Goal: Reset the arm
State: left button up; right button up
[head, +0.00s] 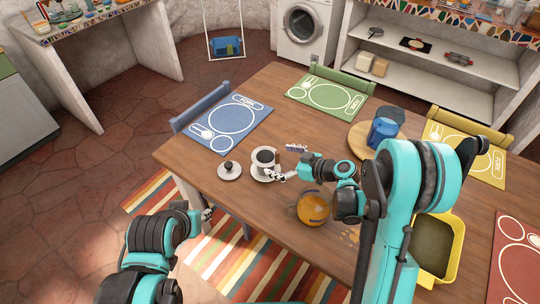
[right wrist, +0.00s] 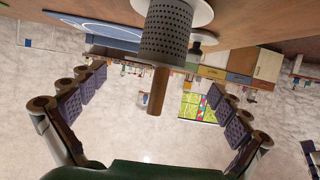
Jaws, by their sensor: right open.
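My right gripper (head: 276,175) is at the cup's right side, low over the saucer. In the right wrist view, which is upside down, the open right gripper (right wrist: 160,88) has its fingers wide apart.
A round lid (head: 229,170) lies left of the cup. An orange-brown ball-like pot (head: 313,208) stands near my right forearm. A blue mug (head: 382,131) on a round board (head: 361,139) and a yellow tray (head: 454,228) are to the right.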

jog(key=v, duration=0.2)
jog(key=shift+s+d+r, duration=0.1)
jog(key=shift+s+d, duration=0.1)
dwell(0.3)
